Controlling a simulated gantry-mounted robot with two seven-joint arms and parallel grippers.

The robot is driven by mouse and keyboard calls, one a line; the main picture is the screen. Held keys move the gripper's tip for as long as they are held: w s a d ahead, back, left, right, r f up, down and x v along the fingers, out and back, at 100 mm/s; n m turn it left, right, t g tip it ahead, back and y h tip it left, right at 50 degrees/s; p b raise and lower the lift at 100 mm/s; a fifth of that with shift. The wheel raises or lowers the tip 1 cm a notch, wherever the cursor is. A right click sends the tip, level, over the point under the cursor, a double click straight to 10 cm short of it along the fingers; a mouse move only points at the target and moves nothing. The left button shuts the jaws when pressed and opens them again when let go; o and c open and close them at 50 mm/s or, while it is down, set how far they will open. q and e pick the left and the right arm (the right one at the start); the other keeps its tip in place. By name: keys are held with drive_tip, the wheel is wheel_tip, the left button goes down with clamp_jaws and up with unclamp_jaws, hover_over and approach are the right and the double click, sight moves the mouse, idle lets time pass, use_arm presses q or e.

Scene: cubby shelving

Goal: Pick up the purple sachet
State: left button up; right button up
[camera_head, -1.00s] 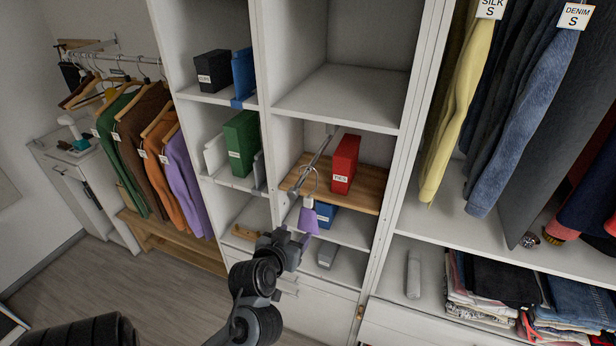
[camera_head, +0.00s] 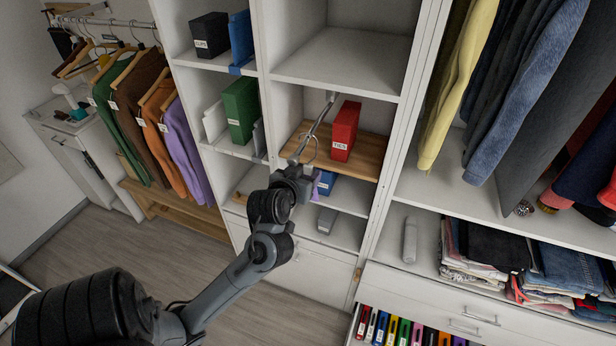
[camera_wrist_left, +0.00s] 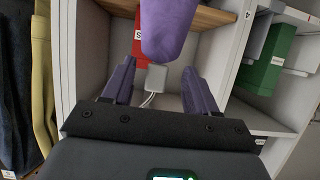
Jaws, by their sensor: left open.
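The purple sachet (camera_wrist_left: 168,28) shows large at the top centre of the left wrist view, with its lower end hanging just beyond and above the fingertips. My left gripper (camera_wrist_left: 158,70) is open, with its two purple-tinted fingers spread apart and nothing between them. In the head view my left gripper (camera_head: 312,180) is at the middle cubby, below the metal hanging rod (camera_head: 315,130). A purple patch shows at its right side; I cannot tell whether it is finger or sachet. The gripper hides most of the sachet there. My right gripper is not in view.
A red box (camera_head: 343,128) stands on a wooden shelf (camera_head: 365,160) above the gripper. A blue box (camera_head: 327,182) and a grey case (camera_head: 327,220) are in the cubby below. White cubby dividers flank the gripper. An open drawer (camera_head: 362,335) holds several coloured items.

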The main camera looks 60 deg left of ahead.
sight(307, 174)
use_arm(q)
drive_tip(key=b+x, duration=0.1)
drive_tip(key=x, duration=0.2)
drive_tip(key=shift+w+f+b, duration=0.2)
drive_tip(key=shift+f+b, duration=0.05)
drive_tip(key=shift+b, duration=0.1)
drive_tip(key=shift+w+a+f, duration=0.1)
drive_tip(key=shift+w+a, duration=0.25)
drive_tip(key=shift+w, duration=0.05)
clamp_jaws()
